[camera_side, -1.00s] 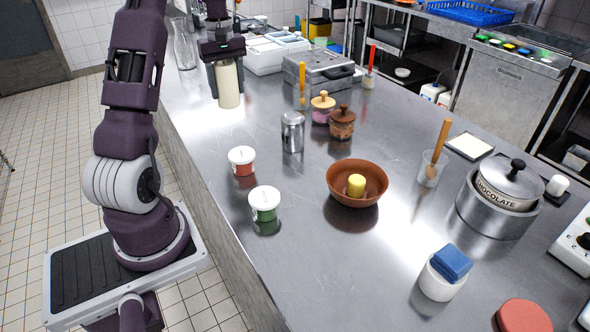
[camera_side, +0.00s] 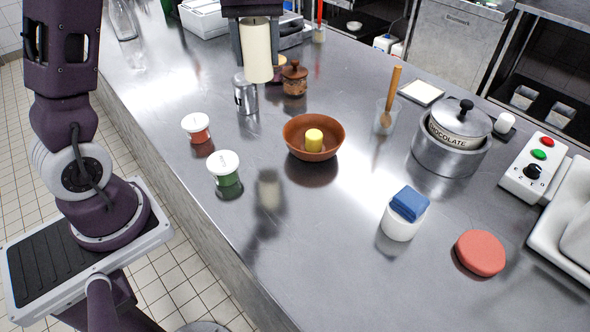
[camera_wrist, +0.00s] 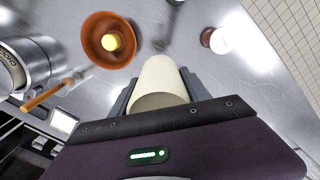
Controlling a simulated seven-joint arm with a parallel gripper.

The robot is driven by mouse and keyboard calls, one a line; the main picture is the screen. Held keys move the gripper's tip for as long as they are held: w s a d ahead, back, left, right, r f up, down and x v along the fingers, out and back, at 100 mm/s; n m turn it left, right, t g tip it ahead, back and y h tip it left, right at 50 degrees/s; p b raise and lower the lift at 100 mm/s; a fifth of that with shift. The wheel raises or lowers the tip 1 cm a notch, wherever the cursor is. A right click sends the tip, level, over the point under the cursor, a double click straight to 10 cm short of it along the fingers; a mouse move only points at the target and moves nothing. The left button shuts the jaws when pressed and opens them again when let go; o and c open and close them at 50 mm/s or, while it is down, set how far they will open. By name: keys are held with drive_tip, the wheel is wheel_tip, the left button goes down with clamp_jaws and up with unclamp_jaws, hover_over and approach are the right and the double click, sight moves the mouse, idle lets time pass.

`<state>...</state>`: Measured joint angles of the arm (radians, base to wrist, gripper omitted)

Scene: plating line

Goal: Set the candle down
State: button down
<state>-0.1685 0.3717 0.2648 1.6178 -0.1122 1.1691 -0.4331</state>
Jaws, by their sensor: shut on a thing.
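A cream cylindrical candle (camera_side: 258,52) is held upright in my gripper (camera_side: 255,42), high above the steel counter in the side view. In the wrist view the candle (camera_wrist: 160,84) sits between the two fingers, which are shut on it. Its lower end is free and touches nothing. A reflection of it shows on the bare counter below. A brown bowl (camera_side: 331,149) with a short yellow cylinder (camera_side: 314,140) in it stands on the counter to the right of the candle in the side view.
Two white-lidded tubs, red (camera_side: 196,127) and green (camera_side: 224,167), stand near the counter's left edge. A metal canister (camera_side: 246,94) and a brown jar (camera_side: 294,79) stand behind. The chocolate pot (camera_side: 452,140) and blue sponge (camera_side: 410,203) are right. The front middle counter is clear.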

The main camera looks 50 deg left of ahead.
drive_tip(key=s+d+m, duration=0.4)
drive_tip(key=s+d, duration=0.2)
drive_tip(key=d, duration=0.6)
drive_tip(key=s+d+m, duration=0.4)
drive_tip(key=s+d, duration=0.1)
drive_tip(key=d, duration=0.8)
drive_tip(key=f, duration=1.5)
drive_tip(key=shift+s+a+f, duration=0.1)
drive_tip(key=shift+a+f, duration=0.2)
drive_tip(key=c, duration=0.5)
unclamp_jaws()
drive_tip(key=shift+f, duration=0.1)
